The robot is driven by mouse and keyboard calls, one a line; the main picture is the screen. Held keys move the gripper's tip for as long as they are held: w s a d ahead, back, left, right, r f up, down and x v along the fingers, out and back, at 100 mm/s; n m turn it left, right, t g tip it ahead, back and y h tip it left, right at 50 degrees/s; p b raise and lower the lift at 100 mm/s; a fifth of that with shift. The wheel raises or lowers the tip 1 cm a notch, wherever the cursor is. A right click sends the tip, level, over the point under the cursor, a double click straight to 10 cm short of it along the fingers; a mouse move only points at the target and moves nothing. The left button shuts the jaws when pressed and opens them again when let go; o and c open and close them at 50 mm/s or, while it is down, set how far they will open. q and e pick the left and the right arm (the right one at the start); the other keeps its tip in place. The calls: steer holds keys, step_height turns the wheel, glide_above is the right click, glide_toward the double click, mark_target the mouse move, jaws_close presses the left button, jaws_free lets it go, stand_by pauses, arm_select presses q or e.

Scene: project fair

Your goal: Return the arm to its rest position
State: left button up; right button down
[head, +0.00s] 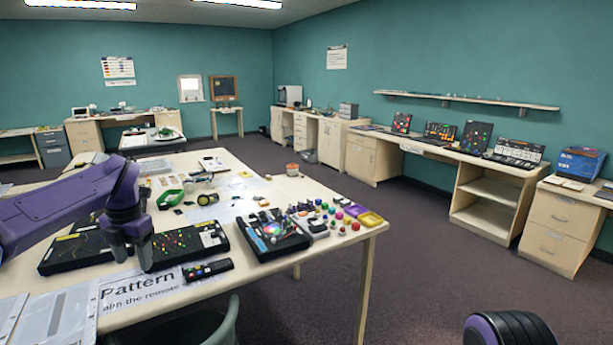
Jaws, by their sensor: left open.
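My left arm comes in from the left, purple with a dark wrist. My left gripper (132,255) points down over the near left part of the worktable (250,187). Its grey fingers are apart, and I see nothing held between them. Behind and beside the fingers are black boards with coloured parts (190,243). I cannot tell whether the fingertips touch a board. My right gripper is not in view; only a rounded purple and black part of my own body shows at the bottom right.
A black remote (208,270) and a printed sheet (140,290) lie near the table's front edge. A board with a colour disc (272,236) and several small coloured pieces stand to the right. A chair (205,325) is below the front edge. Carpet is clear at right.

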arm_select(q)
steer(key=s+d+f+m+t+y+b, duration=0.15)
steer(key=f+m, duration=0.35)
steer(key=f, duration=0.5)
steer(key=s+d+f+m+t+y+b, duration=0.1)
steer(key=d+f+m+t+y, duration=0.15)
steer(key=f+m, duration=0.45)
steer(key=s+d+f+m+t+y+b, duration=0.2)
steer(key=f+m+t+y, duration=0.1)
steer(key=f, duration=0.9)
steer(key=s+d+f+m+h+b, duration=0.1)
steer(key=s+d+f+m+h, duration=0.1)
steer(key=s+f+m, duration=0.35)
steer(key=s+d+f+m+h+b, duration=0.1)
steer(key=s+d+f+m+h, duration=0.1)
steer(key=s+f, duration=0.55)
steer(key=s+f+m+g+b, duration=0.1)
steer(key=s+f, duration=0.3)
steer(key=s, duration=0.6)
steer(key=s+a+f+m+g+h+b, duration=0.1)
steer(key=s+f+m+g+b, duration=0.1)
steer(key=s, duration=0.9)
step_height(320, 180, down, 3)
steer(key=shift+s+a+r+m+g, duration=0.2)
steer(key=shift+s+a+m+g, duration=0.1)
steer(key=shift+m+g, duration=0.6)
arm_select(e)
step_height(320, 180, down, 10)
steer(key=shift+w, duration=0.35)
